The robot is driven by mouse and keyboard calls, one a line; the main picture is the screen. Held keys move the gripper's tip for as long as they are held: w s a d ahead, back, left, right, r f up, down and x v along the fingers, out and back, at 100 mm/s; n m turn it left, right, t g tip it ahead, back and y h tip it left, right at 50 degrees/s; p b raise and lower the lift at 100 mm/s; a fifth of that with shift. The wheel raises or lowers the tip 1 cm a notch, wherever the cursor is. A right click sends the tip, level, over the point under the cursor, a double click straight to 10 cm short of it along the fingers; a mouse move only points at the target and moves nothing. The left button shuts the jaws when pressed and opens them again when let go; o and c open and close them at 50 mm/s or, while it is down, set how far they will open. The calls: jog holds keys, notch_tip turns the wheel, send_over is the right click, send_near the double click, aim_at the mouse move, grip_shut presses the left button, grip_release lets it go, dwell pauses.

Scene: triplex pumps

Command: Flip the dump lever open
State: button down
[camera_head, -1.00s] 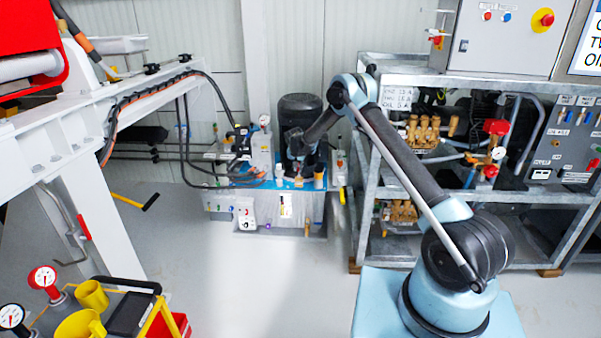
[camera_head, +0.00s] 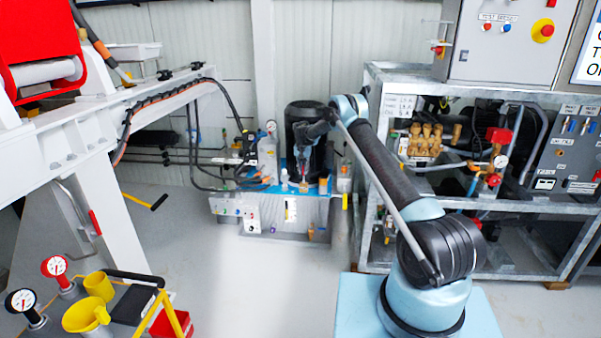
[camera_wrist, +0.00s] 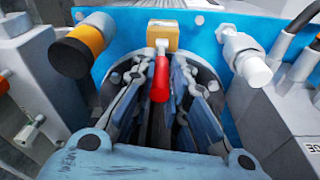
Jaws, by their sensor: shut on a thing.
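The dump lever is a short red handle (camera_wrist: 160,78) on a brass block (camera_wrist: 163,37) mounted on the blue top plate (camera_wrist: 207,55), seen in the wrist view. The handle points from the block toward my wrist. My gripper (camera_wrist: 162,82) has its two fingers on either side of the red handle and is shut on it. The contact between finger pads and handle is partly hidden. In the head view my gripper (camera_head: 304,170) reaches down at the hydraulic unit (camera_head: 272,212), in front of a black cylinder, and the lever is too small to make out clearly.
An orange-and-black fitting (camera_wrist: 78,50) stands left of the lever and a silver fitting (camera_wrist: 246,58) right of it. A grey pump frame (camera_head: 480,204) stands at the right. A white beam (camera_head: 105,135) with hoses is at the left.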

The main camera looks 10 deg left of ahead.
jog(key=shift+w+d, duration=0.2)
jog(key=shift+w, duration=0.05)
jog(key=c, duration=1.7)
grip_release()
jog(key=shift+f, duration=0.1)
jog(key=shift+o, duration=0.7)
jog(key=shift+s+a, duration=0.1)
notch_tip(320, 180, up, 12)
jog(key=s, duration=0.2)
jog(key=shift+a, duration=0.15)
jog(key=shift+f, duration=0.15)
